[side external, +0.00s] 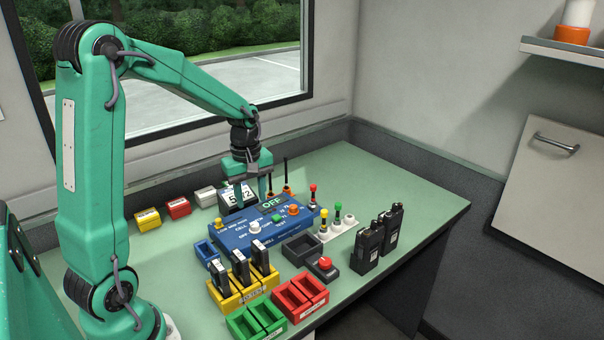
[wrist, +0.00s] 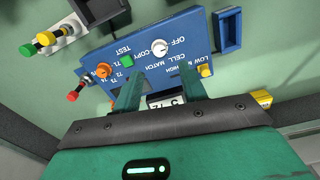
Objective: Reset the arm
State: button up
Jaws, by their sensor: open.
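My green arm reaches from the left over the bench, and my gripper (side external: 254,190) hangs above the back edge of the blue cell-match panel (side external: 240,238). The blue panel (wrist: 185,30) lies beyond the fingertips, with a white knob (wrist: 159,47), a green button (wrist: 127,61) and an orange knob (wrist: 103,70).
Yellow (side external: 243,296), red (side external: 301,297) and green (side external: 257,321) holders stand in front; the yellow one holds dark packs. Black radios (side external: 368,246) stand at right near the bench edge. A red button box (side external: 322,269) and coloured-topped levers (side external: 337,216) are nearby. The bench's far right is clear.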

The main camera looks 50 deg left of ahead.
jog(key=s+d+r+m+t, duration=0.5)
jog(key=s+d+r+m, duration=0.6)
jog(key=m, duration=0.5)
jog(key=shift+s+d+r, duration=0.3)
jog(key=shift+s+d, duration=0.85)
jog(key=shift+d, duration=0.75)
